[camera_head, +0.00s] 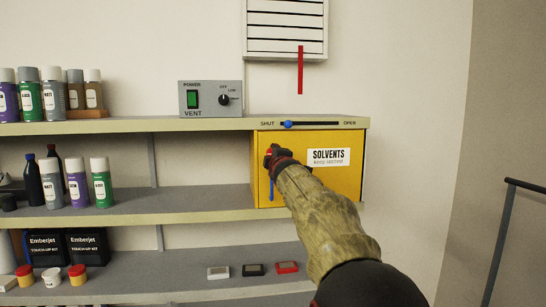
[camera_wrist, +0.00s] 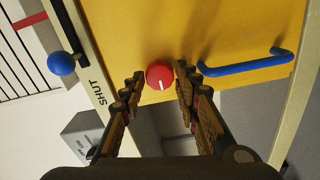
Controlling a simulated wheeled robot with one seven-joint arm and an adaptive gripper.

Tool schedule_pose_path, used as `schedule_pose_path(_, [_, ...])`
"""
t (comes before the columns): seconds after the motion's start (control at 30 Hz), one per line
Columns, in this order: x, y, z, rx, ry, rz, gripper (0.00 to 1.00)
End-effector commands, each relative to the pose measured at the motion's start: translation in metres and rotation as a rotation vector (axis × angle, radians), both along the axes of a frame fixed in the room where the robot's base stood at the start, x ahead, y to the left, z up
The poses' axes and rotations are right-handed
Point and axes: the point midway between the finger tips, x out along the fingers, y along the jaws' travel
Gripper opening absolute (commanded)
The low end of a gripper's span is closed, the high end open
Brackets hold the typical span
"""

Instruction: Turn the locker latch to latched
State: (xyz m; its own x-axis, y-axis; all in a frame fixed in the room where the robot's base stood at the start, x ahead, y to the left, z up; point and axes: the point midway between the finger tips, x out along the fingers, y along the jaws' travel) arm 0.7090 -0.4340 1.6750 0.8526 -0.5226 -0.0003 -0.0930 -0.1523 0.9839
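The yellow locker (camera_head: 335,185) labelled "SOLVENTS" stands under the upper shelf, its front closed. Its latch is a round red knob (camera_wrist: 159,75) with a short white mark pointing toward the bottom of the wrist view.
A slider with a blue knob (camera_head: 288,124) sits at the SHUT end on the shelf edge above. A grey vent box (camera_head: 211,99) stands on that shelf. A red strip (camera_head: 300,70) hangs from the wall grille (camera_head: 286,28).

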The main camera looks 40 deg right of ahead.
Motion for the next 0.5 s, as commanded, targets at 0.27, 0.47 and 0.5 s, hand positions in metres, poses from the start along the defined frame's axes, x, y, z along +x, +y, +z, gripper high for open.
schedule_pose_path(0.27, [0.0000,-0.0001,-0.0001,0.001,-0.001,0.000,0.48])
schedule_pose_path(0.47, [-0.0001,-0.0001,0.0000,0.001,-0.001,0.000,0.48])
schedule_pose_path(0.5, [-0.0002,0.0000,0.0001,0.001,-0.001,0.000,0.48])
